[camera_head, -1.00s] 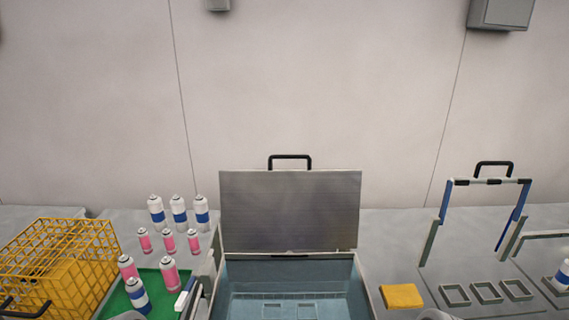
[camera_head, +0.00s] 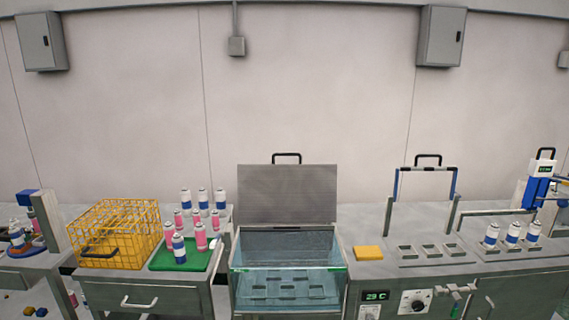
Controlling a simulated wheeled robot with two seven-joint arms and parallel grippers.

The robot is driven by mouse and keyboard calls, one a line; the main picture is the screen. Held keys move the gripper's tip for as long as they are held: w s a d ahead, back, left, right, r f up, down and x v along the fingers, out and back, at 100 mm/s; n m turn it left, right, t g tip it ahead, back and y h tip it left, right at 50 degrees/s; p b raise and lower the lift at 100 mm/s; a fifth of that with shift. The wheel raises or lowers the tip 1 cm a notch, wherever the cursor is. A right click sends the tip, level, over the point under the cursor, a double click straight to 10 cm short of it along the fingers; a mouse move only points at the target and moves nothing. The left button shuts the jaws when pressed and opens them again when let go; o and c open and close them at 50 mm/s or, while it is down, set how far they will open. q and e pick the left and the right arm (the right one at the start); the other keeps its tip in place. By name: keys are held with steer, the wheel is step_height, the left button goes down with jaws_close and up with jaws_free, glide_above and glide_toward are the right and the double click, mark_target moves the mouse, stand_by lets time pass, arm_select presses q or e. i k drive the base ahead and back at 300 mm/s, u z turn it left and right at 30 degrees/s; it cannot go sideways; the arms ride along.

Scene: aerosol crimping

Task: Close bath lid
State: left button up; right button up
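The bath (camera_head: 288,290) stands in the middle of the bench row, a tank with clear walls and bluish water. Several square slots show inside it. Its grey metal lid (camera_head: 287,194) is open and stands upright at the back edge. A black handle (camera_head: 286,157) sits on the lid's top edge. Neither of my grippers shows in the head view now.
A yellow sponge (camera_head: 368,253) lies right of the bath. A yellow wire crate (camera_head: 118,233) and a green tray (camera_head: 185,258) with several cans stand left.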

mark_target(300, 193)
steer(key=u, duration=0.55)
steer(key=i, duration=0.55)
steer(key=u, duration=0.55)
steer(key=i, duration=0.85)
steer(key=z, duration=0.35)
